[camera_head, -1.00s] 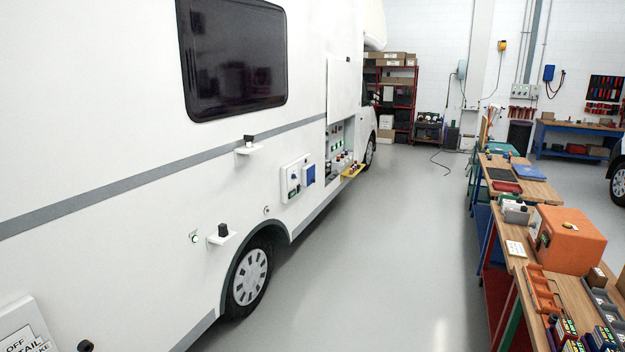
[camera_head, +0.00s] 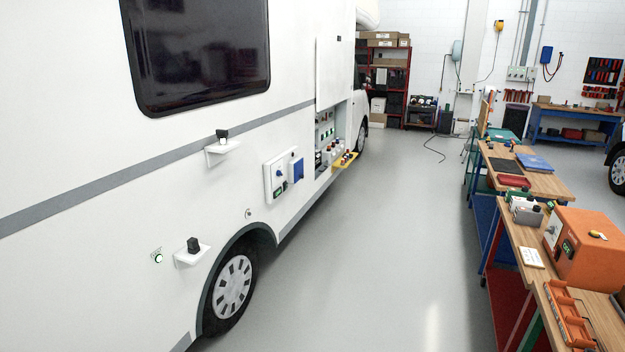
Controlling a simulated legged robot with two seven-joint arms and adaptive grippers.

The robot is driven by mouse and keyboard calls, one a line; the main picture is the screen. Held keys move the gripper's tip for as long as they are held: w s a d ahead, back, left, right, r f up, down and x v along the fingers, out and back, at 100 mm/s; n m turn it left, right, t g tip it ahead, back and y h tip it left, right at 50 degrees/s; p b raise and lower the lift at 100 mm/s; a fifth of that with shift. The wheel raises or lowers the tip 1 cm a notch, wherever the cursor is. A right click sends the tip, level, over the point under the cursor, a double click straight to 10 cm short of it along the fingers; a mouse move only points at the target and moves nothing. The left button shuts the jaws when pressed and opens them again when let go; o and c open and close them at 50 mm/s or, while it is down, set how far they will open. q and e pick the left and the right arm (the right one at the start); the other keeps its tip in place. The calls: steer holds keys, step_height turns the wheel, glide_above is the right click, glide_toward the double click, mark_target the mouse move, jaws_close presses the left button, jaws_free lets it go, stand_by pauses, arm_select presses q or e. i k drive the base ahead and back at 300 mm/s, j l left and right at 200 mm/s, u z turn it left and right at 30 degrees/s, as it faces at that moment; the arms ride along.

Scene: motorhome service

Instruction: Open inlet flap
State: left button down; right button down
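The white motorhome (camera_head: 90,240) stands along the left. On its side, ahead of the rear wheel (camera_head: 232,287), is a white panel (camera_head: 273,182) with a blue square cover (camera_head: 297,169) beside it. The blue cover may be the inlet flap; it is too small to tell for certain, or to tell whether it is open. Neither of my grippers is in view.
Small shelves (camera_head: 222,148) and (camera_head: 190,256) with black items stick out from the motorhome. Farther along is an open compartment (camera_head: 325,140) with a yellow ledge (camera_head: 344,162). Workbenches (camera_head: 517,240) line the right. The grey floor (camera_head: 380,250) between is clear.

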mark_target(299, 165)
steer(key=i, duration=3.05)
steer(key=i+j+z, duration=0.1)
steer(key=i, duration=1.45)
